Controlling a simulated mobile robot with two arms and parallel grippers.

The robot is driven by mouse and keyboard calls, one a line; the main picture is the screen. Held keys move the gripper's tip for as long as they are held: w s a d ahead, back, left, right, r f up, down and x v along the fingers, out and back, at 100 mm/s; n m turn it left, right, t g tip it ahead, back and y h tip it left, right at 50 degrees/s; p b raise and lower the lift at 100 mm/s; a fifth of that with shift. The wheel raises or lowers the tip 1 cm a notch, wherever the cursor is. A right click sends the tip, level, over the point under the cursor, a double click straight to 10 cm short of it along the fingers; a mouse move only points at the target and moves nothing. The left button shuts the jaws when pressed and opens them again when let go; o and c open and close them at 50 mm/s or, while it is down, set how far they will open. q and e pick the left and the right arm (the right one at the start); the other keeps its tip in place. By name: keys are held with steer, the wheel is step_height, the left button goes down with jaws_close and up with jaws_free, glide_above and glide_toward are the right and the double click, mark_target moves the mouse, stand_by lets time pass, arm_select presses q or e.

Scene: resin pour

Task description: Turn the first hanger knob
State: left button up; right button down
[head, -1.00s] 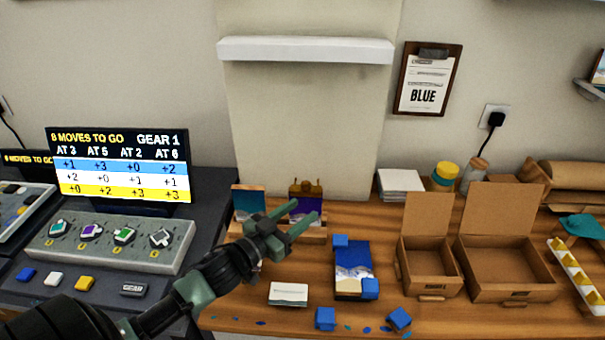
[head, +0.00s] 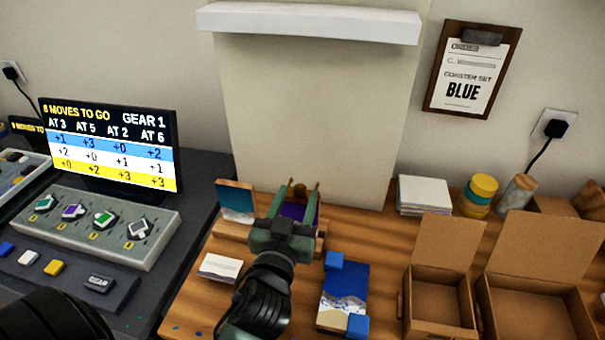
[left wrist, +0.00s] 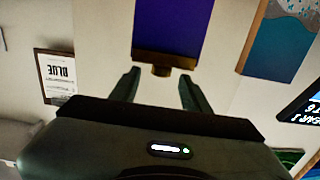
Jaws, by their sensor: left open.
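My left gripper (head: 294,204) is open and lines up with that panel. My right gripper is not in view.
A blue panel with a wooden edge (head: 236,200) stands left of the purple one. A blue-and-white panel (head: 342,290) with blue blocks lies to the right. Open cardboard boxes (head: 440,291) stand further right. A screen (head: 110,146) and a knob console (head: 95,229) are at the left.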

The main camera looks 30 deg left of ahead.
mark_target(301, 184)
arm_select(q)
steer(key=p+x, duration=0.1)
steer(key=x, duration=0.4)
steer(key=shift+w+a+r, duration=0.1)
steer(key=shift+w, duration=0.1)
steer(key=shift+w+a, duration=0.15)
steer(key=shift+w, duration=0.5)
steer(key=shift+p, duration=0.3)
jaws_close()
